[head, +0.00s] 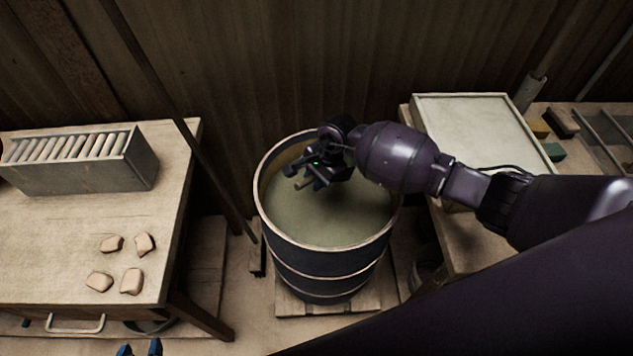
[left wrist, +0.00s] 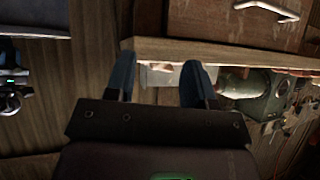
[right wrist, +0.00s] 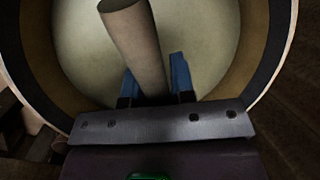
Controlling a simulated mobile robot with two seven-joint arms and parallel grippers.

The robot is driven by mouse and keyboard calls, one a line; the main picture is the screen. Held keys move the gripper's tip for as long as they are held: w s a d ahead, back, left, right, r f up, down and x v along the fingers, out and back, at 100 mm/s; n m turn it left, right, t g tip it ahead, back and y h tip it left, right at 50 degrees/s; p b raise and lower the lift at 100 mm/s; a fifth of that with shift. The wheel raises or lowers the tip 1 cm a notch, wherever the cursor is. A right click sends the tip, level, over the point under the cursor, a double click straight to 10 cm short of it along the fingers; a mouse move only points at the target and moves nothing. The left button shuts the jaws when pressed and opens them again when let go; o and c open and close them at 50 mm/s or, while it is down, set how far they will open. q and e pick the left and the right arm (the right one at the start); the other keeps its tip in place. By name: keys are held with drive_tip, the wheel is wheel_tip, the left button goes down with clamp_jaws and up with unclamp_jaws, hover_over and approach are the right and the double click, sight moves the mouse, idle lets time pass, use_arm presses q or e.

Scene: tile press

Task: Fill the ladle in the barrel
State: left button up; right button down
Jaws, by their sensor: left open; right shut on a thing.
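The barrel (head: 330,262) is dark with pale hoops and stands on a wooden pallet, holding a murky greenish liquid (head: 325,220). My right gripper (head: 308,182) is over the barrel's opening, inside the rim as seen from above. In the right wrist view it is shut on a thick grey-brown round handle (right wrist: 135,45), which looks like the ladle's. The ladle's bowl is not visible in any view, and I cannot tell whether it is in the liquid. My left gripper (head: 140,349) is open and empty at the bottom left; its blue fingers also show in the left wrist view (left wrist: 160,85).
A left table (head: 60,245) bears a slotted metal box (head: 85,165) and several clay pieces (head: 132,281). A right bench holds a pale tray (head: 475,125) and small blocks (head: 560,122). A dark pole (head: 180,120) leans beside the barrel's left.

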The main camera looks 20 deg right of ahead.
drive_tip(key=shift+w+a+r+p, duration=0.1)
drive_tip(key=shift+r+p, duration=0.45)
drive_tip(key=shift+r, duration=0.8)
drive_tip(key=shift+r+p, duration=0.55)
drive_tip(key=shift+r, duration=0.4)
drive_tip(key=shift+r+h+p, duration=0.3)
drive_tip(key=shift+r, duration=0.2)
